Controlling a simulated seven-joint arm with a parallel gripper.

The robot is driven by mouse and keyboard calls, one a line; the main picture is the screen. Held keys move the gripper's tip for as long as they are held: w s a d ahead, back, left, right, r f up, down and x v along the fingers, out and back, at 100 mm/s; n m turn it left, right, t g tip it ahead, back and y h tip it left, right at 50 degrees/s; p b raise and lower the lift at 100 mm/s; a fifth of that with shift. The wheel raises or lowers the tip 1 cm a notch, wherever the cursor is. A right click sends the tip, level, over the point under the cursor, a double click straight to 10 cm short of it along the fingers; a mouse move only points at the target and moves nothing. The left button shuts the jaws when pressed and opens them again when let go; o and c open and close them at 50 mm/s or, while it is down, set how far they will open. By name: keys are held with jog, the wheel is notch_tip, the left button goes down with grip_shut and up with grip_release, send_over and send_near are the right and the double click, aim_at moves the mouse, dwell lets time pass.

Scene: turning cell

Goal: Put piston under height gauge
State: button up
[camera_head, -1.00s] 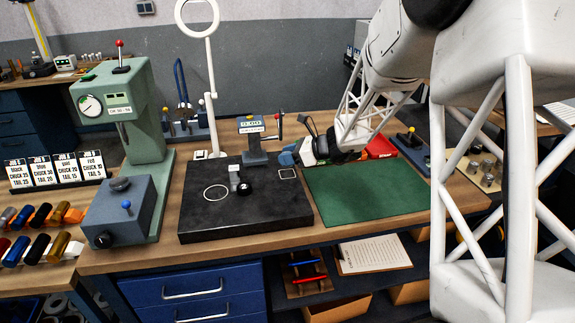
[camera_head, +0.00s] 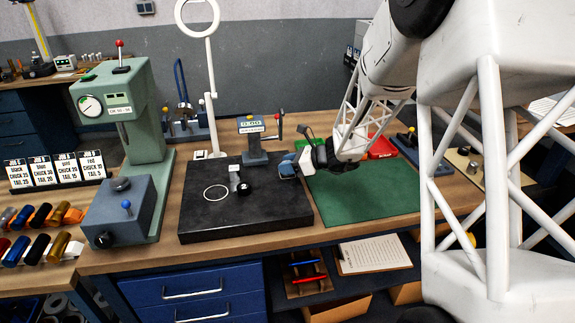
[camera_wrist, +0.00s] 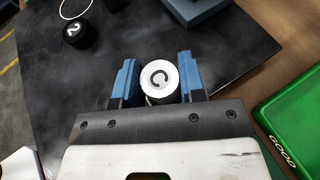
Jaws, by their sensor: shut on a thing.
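In the head view the fingers hide the piston. I cannot tell whether it touches the plate. The likely height gauge (camera_head: 255,146), a grey-blue stand with a small digital display and a side lever, stands at the plate's back edge, behind and left of my gripper.
A green tray (camera_wrist: 297,123) marked "GOOD" and a red bin (camera_head: 381,148) lie right. The plate's front is clear.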

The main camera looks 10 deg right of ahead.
jog(key=shift+f, duration=0.1)
jog(key=o, duration=1)
jog(key=shift+c, duration=0.2)
jog(key=v, duration=1.2)
jog(key=shift+a+r, duration=0.1)
jog(key=shift+r, duration=0.15)
